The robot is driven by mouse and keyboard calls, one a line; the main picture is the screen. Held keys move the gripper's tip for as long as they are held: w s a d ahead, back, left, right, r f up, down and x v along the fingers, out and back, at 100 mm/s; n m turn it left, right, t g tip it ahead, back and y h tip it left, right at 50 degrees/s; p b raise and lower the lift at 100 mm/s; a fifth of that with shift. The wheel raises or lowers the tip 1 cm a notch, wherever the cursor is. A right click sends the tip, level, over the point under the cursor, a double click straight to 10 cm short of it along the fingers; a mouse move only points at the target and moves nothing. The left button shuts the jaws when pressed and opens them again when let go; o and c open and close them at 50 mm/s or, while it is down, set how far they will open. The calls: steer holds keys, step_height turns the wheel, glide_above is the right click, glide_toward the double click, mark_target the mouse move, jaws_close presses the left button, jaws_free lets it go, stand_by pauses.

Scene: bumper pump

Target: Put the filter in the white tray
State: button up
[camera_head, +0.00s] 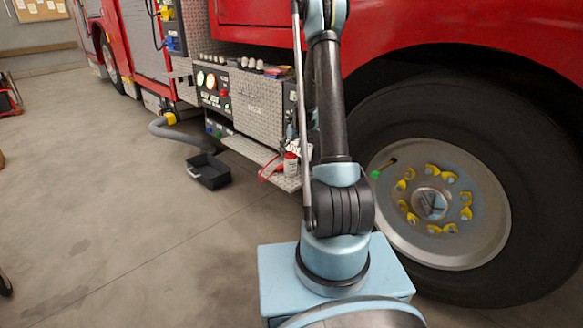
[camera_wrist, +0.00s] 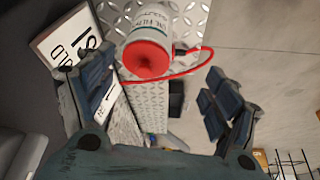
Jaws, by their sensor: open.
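The filter (camera_wrist: 165,32) is a white cylinder with printed lettering and a red end. In the wrist view it is at the top centre, over the metal tread plate. In the head view it shows small (camera_head: 291,163) on the truck's low step, beside my arm. My gripper (camera_wrist: 156,70) is open, its dark fingers spread to the left and right below the filter in the picture. Nothing is held between them. In the head view my arm hides most of the gripper. I cannot make out a white tray in either view.
A red cable (camera_wrist: 185,70) loops beside the filter. A white lettered panel (camera_wrist: 70,35) stands close to the left finger. A black bin (camera_head: 212,172) is on the floor near the grey hose (camera_head: 178,133).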

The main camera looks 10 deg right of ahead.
mark_target(290, 154)
steer(key=w+f, duration=0.2)
steer(key=shift+w+f, duration=0.15)
steer(key=shift+f, duration=0.25)
steer(key=shift+w+a+f, duration=0.15)
steer(key=shift+w+f, duration=0.2)
steer(key=shift+f, duration=0.1)
steer(key=shift+d+x, duration=0.2)
steer(key=shift+x, duration=1.2)
steer(key=shift+d+x, duration=0.25)
steer(key=shift+x, duration=2.05)
steer(key=shift+w+r, duration=0.1)
steer(key=shift+c, duration=0.3)
steer(key=c, duration=1.7)
steer(key=shift+r, duration=0.1)
